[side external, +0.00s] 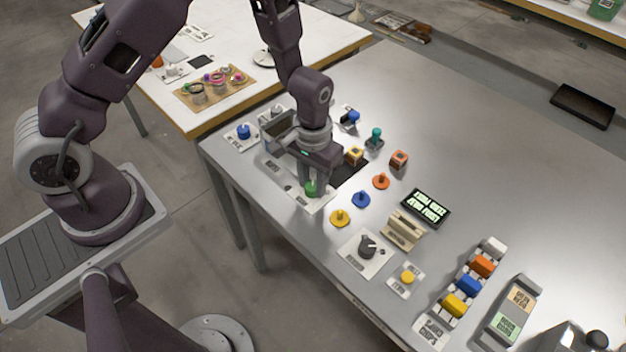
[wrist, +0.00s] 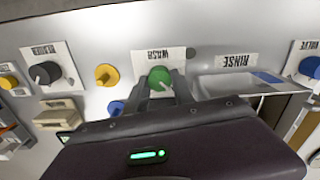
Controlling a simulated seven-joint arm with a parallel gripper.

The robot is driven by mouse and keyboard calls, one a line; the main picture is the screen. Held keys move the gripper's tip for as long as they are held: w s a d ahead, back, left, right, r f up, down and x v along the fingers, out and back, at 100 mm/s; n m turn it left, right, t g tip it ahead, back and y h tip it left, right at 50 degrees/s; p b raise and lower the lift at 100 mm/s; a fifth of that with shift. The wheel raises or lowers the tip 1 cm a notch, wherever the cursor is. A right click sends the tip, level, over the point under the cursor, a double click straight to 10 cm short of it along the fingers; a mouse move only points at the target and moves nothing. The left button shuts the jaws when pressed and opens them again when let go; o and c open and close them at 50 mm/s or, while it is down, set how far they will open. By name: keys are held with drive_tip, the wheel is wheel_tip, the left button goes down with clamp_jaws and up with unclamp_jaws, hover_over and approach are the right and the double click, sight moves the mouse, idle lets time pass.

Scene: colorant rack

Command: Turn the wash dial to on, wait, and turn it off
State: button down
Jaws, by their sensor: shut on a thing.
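The wash dial is a green round knob (wrist: 159,79) on a white plate marked WASH (wrist: 150,56) in the wrist view. In the side external view the green knob (side external: 311,188) shows below my gripper (side external: 313,186), near the front edge of the table. My gripper (wrist: 163,92) points down with a finger on each side of the green knob and is shut on it. The fingers hide part of the knob, and I cannot tell which way the dial is turned.
A yellow knobbed piece (side external: 340,217) and a blue one (side external: 361,199) stand close to the right. A dark dial (side external: 367,246) on a white plate is farther right. A rinse basin (wrist: 235,84) adjoins the wash plate.

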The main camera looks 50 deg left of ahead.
sight(313, 185)
drive_tip(key=shift+n, duration=0.4)
drive_tip(key=c, duration=1.1)
unclamp_jaws()
drive_tip(key=shift+o, duration=0.2)
wheel_tip(313, 185, up, 7)
drive_tip(key=shift+r, duration=0.1)
